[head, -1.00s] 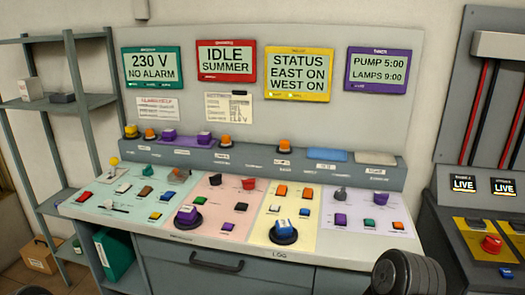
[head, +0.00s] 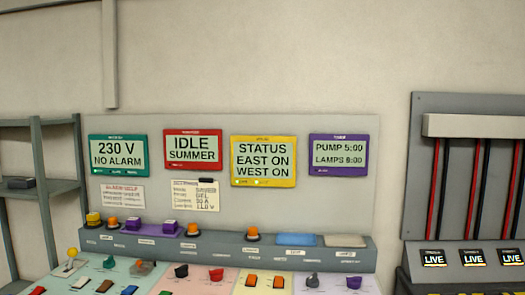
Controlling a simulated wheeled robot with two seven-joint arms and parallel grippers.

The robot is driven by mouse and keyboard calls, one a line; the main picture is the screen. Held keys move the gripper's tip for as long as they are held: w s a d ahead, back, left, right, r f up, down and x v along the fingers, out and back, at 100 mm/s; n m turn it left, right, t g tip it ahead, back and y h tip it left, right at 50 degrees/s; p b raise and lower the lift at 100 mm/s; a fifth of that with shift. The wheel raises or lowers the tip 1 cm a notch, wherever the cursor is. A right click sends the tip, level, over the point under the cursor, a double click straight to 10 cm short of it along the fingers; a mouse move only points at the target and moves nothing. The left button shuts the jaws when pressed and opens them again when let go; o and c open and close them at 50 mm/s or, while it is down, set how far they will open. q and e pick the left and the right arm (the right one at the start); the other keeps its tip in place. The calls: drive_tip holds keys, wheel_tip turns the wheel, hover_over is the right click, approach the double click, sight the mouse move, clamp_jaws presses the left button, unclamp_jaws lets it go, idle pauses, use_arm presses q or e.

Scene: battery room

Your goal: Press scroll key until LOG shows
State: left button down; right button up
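The yellow-framed display (head: 263,161) reads STATUS, EAST ON, WEST ON, with small indicator lights beneath the text. The word LOG shows on none of the wall displays. Below it, the yellow section of the sloping desk (head: 263,293) shows only its top edge, with two orange keys (head: 251,280) (head: 278,282). The key labels are too small to read, so I cannot tell which is the scroll key. The lower desk is cut off by the frame's bottom edge. Neither of my grippers is in view.
A green display (head: 132,155) reads 230 V NO ALARM, a red one (head: 192,149) IDLE SUMMER, a purple one (head: 338,155) PUMP and LAMPS times. A grey ledge (head: 215,247) bears several coloured caps. Shelving (head: 45,200) stands left; a rack panel (head: 428,190) stands right.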

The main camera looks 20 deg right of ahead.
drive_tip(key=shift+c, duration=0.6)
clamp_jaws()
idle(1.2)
